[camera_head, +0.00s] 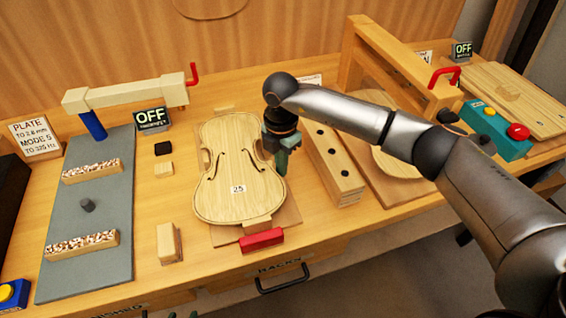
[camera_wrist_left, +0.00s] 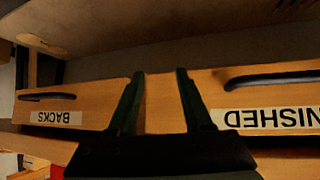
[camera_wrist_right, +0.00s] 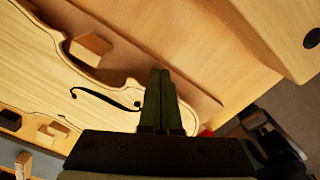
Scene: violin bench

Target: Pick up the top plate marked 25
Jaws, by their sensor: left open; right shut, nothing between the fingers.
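The violin-shaped top plate marked 25 (camera_head: 232,205) lies flat on a wooden board (camera_head: 287,213) at the middle of the bench, with two f-holes and a small white number label. It also shows in the right wrist view (camera_wrist_right: 35,65). My right gripper (camera_head: 281,170) is shut and empty, pointing down at the plate's right edge near the waist; I cannot tell whether it touches. Its closed fingers show in the right wrist view (camera_wrist_right: 162,98). My left gripper (camera_wrist_left: 160,95) is open and empty, facing the bench's drawer fronts; only its tips show at the head view's bottom edge.
A red block (camera_head: 262,239) sits at the plate's front end. A long wooden block with holes (camera_head: 333,170) stands close to the right. A wooden block (camera_head: 169,243) stands left. A drawer handle (camera_head: 284,281) juts out in front.

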